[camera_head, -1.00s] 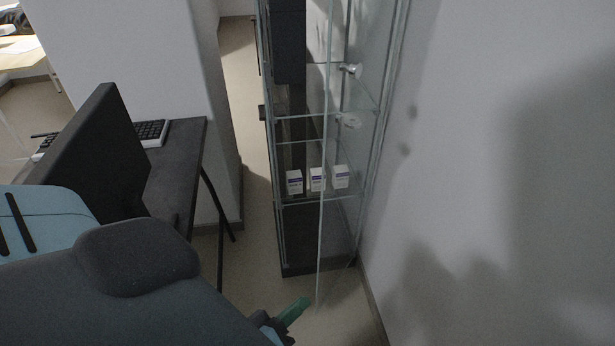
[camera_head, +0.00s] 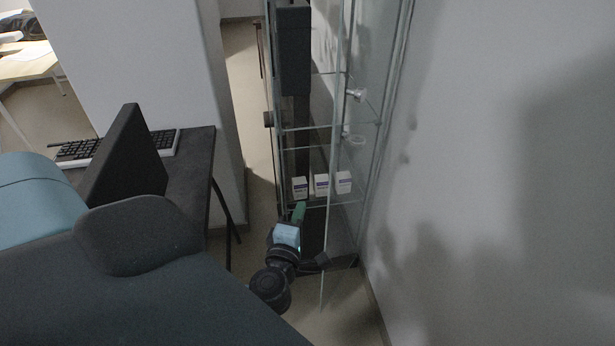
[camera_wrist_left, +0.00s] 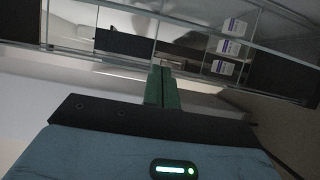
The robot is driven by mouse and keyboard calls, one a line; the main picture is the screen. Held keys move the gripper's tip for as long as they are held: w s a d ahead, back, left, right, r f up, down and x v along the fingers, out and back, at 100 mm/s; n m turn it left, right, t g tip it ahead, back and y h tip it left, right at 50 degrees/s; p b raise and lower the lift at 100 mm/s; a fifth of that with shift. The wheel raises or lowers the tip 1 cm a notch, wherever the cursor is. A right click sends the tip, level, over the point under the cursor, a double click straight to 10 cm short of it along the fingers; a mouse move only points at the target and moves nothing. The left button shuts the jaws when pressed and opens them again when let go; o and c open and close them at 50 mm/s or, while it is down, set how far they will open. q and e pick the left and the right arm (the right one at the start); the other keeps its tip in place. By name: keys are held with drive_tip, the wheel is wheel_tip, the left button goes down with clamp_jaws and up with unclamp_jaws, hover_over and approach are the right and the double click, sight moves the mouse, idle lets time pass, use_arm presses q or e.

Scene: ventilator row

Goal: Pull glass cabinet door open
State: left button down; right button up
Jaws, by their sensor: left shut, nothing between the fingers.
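The glass cabinet (camera_head: 284,150) stands tall and narrow against the right wall. Its clear glass door (camera_head: 335,235) stands partly open, with its free edge swung out toward me and its far side at the cabinet's right. My left gripper (camera_head: 298,212) has green fingers, shut and empty. In the head view it is left of the door's free edge, in front of the lower shelf; contact cannot be told. In the left wrist view the shut fingers (camera_wrist_left: 162,88) point toward the cabinet's shelves (camera_wrist_left: 200,50). My right gripper is not in view.
Several small white boxes (camera_head: 321,185) stand on a cabinet shelf. A dark desk (camera_head: 190,185) with a monitor (camera_head: 128,160) and keyboards is at the left. A white wall (camera_head: 500,200) closes off the right. Some bare floor (camera_head: 335,325) shows below the door.

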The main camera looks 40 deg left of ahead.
use_arm(q)
drive_tip(key=w, duration=0.8)
drive_tip(key=shift+w, duration=0.2)
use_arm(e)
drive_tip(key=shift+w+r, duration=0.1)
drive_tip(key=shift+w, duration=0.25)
use_arm(q)
drive_tip(key=shift+d, duration=0.2)
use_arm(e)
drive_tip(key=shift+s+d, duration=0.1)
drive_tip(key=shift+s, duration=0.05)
